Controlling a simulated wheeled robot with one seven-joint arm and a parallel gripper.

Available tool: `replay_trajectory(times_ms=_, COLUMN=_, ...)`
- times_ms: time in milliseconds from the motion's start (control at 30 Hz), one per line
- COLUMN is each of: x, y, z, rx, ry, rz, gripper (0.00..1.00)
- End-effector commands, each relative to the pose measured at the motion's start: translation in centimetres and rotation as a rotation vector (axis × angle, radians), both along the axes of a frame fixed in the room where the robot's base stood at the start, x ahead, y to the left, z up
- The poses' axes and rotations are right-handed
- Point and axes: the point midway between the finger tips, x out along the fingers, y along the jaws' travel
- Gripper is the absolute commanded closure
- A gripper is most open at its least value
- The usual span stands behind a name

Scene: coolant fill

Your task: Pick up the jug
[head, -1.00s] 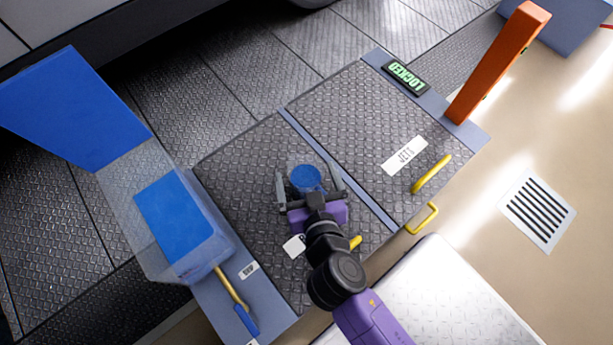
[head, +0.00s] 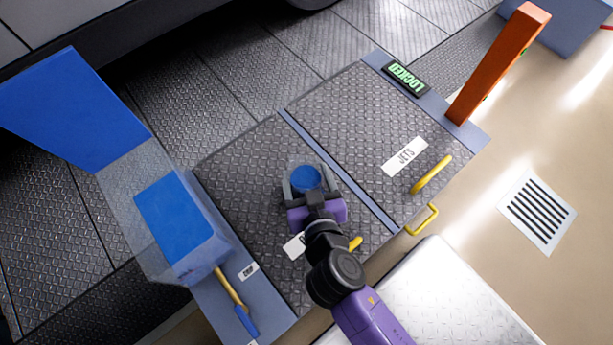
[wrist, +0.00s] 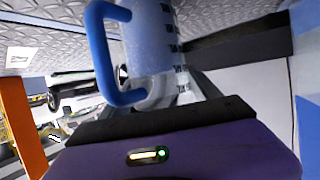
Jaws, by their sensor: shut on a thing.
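The jug (head: 306,177) has a round blue top in the head view and stands on the dark treadplate lid. In the wrist view it is a translucent bluish body (wrist: 152,45) with dark graduation marks and a blue handle (wrist: 100,55) to the left. My gripper (head: 307,186) is shut on the jug, with a finger on either side of its body. The jug's base is hidden in the head view.
A lid with a JETS label (head: 405,156) and a yellow handle (head: 431,174) lies to the right. A clear tank with blue contents (head: 174,225) and a brass-and-blue lever (head: 237,305) is at left.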

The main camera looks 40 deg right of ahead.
Motion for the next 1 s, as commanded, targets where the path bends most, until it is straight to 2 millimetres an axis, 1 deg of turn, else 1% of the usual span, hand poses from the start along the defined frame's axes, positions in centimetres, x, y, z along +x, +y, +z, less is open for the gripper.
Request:
replay_trajectory(times_ms=167, x=0.1, y=0.0, z=0.6, rx=-0.001, ry=-0.003, rz=0.001, gripper=0.98)
replay_trajectory(times_ms=267, x=0.1, y=0.0, z=1.4, rx=-0.001, ry=-0.004, rz=0.0, gripper=0.98)
replay_trajectory(times_ms=367, x=0.1, y=0.0, z=2.8, rx=-0.001, ry=-0.004, rz=0.001, gripper=0.98)
replay_trajectory(times_ms=467, x=0.1, y=0.0, z=4.7, rx=0.0, ry=-0.005, rz=0.0, gripper=0.98)
replay_trajectory(times_ms=800, x=0.1, y=0.0, z=13.3, rx=0.0, ry=-0.007, rz=0.001, gripper=0.98)
replay_trajectory(times_ms=1000, x=0.1, y=0.0, z=17.1, rx=0.0, ry=-0.006, rz=0.001, gripper=0.98)
